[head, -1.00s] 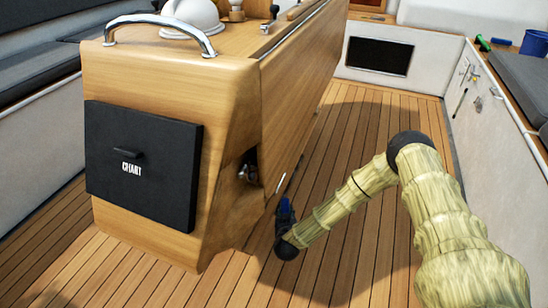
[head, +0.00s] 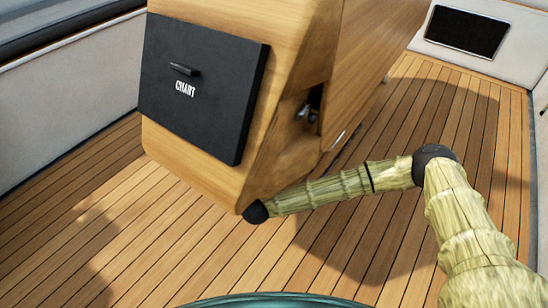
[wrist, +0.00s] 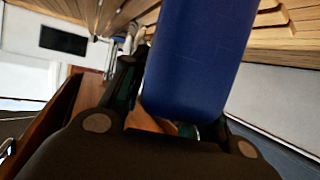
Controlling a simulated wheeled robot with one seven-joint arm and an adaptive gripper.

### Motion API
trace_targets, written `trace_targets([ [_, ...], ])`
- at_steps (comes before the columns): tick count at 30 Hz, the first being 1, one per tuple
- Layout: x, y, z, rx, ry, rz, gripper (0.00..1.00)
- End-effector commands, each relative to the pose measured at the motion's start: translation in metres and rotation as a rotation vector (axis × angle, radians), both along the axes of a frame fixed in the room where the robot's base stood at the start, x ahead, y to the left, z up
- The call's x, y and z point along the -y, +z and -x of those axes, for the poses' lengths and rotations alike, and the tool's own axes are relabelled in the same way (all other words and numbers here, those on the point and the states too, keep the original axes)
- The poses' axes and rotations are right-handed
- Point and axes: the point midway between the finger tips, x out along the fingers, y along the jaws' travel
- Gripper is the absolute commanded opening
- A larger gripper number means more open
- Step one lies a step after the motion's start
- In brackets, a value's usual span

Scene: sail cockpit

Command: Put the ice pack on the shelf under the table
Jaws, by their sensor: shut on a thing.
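The blue ice pack (wrist: 195,60) fills the upper middle of the wrist view, held between the dark fingers of my gripper (wrist: 172,105). The wooden table (head: 290,165) stands at the upper middle of the head view. An opening (head: 309,104) in its side holds dark and shiny items. I cannot tell whether the shelf under the table shows.
A black CHART box (head: 200,85) is on the table's front face. The slatted wooden floor (head: 130,240) is clear to the left and front. A white wall with a dark panel (head: 466,31) closes the back right.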

Motion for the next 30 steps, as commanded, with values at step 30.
trace_targets([
  [30, -0.035, -0.040, -0.100, -0.001, -0.005, -0.001, 0.00],
])
